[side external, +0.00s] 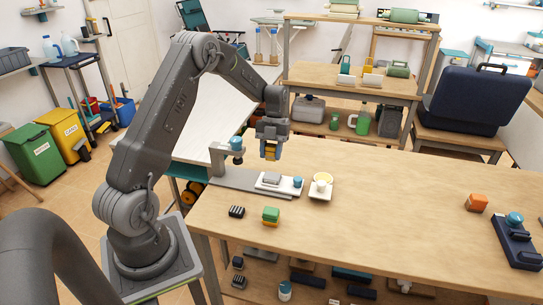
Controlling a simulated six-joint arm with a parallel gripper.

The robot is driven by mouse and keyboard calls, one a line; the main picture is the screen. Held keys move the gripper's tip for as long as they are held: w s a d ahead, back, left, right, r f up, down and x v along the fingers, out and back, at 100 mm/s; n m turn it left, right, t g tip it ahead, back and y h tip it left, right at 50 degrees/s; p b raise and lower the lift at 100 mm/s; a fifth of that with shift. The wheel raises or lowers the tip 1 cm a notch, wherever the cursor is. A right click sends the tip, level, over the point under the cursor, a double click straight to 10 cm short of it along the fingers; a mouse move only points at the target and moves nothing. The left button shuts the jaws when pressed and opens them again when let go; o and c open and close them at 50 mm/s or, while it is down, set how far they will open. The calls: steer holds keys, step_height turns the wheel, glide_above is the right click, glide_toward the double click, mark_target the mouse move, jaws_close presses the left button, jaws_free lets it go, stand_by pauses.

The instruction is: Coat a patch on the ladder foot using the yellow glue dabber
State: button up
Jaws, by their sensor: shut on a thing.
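My gripper (271,138) is above the left part of the wooden table, shut on a small yellow thing with some blue around it, which looks like the yellow glue dabber (270,152). It hangs clear of the table. Below it, a grey block (271,178) sits on a white plate with a blue knob at its right end; this may be the ladder foot, but it is too small to be sure. Right of it is a pale dish (320,191) with yellow inside and a whitish rounded thing at its front. The dabber's tip is hard to make out.
A grey clamp stand with a blue knob (236,143) rises just left of my gripper. A green and yellow block (271,215) and a black ribbed block (236,211) lie in front. An orange block (476,203) is far right. The table's middle is clear.

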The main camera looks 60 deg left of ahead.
mark_target(271, 176)
steer(key=shift+s+d, duration=0.15)
steer(key=shift+d, duration=0.1)
steer(key=shift+f, duration=3.15)
steer(key=shift+a+f, duration=0.15)
steer(key=shift+f, duration=0.7)
steer(key=shift+w+a, duration=0.6)
steer(key=shift+w, duration=0.15)
steer(key=shift+w+a, duration=0.5)
steer(key=shift+s+d, duration=1.2)
steer(key=shift+s+a, duration=0.2)
steer(key=shift+s, duration=0.1)
steer(key=shift+w+a, duration=1.35)
steer(key=shift+w, duration=0.05)
steer(key=shift+s+d+r, duration=0.1)
steer(key=shift+s+d, duration=1.3)
steer(key=shift+w+r, duration=0.1)
steer(key=shift+r, duration=3.85)
